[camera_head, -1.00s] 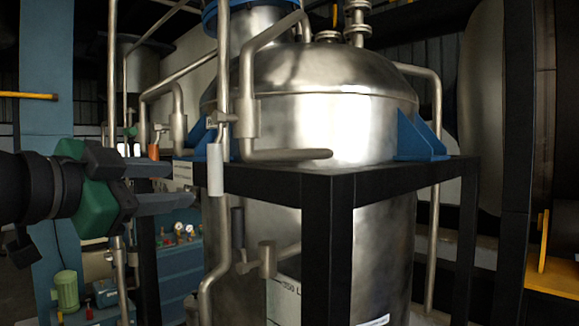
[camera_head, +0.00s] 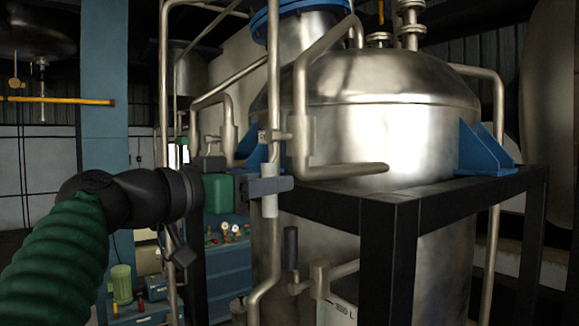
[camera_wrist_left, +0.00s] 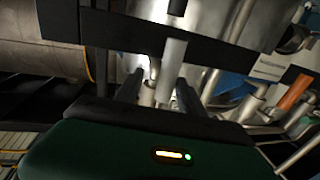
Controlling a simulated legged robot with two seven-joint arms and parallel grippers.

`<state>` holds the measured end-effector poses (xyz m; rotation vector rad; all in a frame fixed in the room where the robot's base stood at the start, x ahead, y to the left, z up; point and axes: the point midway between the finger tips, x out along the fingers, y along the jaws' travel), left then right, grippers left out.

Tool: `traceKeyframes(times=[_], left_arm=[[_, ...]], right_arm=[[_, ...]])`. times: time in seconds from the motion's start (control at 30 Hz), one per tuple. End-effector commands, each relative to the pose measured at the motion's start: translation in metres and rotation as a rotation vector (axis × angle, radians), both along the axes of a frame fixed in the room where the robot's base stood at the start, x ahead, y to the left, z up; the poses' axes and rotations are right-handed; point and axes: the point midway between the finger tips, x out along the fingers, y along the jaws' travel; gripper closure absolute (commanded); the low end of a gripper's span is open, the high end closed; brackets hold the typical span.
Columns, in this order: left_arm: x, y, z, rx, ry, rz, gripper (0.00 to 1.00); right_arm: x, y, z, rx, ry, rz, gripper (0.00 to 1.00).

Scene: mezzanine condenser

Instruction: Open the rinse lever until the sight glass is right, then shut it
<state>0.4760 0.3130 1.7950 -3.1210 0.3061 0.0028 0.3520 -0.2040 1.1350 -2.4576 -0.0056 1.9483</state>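A pale grey lever handle (camera_head: 269,204) hangs straight down from a small valve on the vertical pipe left of the steel vessel. My left gripper (camera_head: 279,185) is at this handle, one finger crossing in front of its upper part. The left wrist view shows the handle (camera_wrist_left: 171,68) between the two dark fingers (camera_wrist_left: 160,86), which stand apart with gaps beside it. A second lever with a dark grip (camera_head: 291,247) stands upright lower down. No label names either as the rinse lever, and I cannot make out a sight glass. My right gripper is out of view.
The steel vessel (camera_head: 385,105) sits in a black frame (camera_head: 430,205) with blue brackets (camera_head: 484,148). An orange handle (camera_wrist_left: 296,92) shows in the wrist view. A blue cabinet (camera_head: 222,268) with gauges stands behind.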

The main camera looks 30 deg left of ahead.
Motion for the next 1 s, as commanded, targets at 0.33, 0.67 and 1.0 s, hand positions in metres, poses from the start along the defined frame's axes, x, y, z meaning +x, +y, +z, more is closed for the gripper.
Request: traceKeyframes(times=[0.33,0.67,1.0], left_arm=[[0.051,-0.010,0.001,0.000,0.001,0.001,0.54],[0.053,-0.013,0.000,0.002,0.001,0.001,0.65],[0.053,-0.011,0.000,0.001,0.000,0.000,1.00]], right_arm=[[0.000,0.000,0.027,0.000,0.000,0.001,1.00],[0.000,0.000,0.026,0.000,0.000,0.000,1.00],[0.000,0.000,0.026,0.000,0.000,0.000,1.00]])
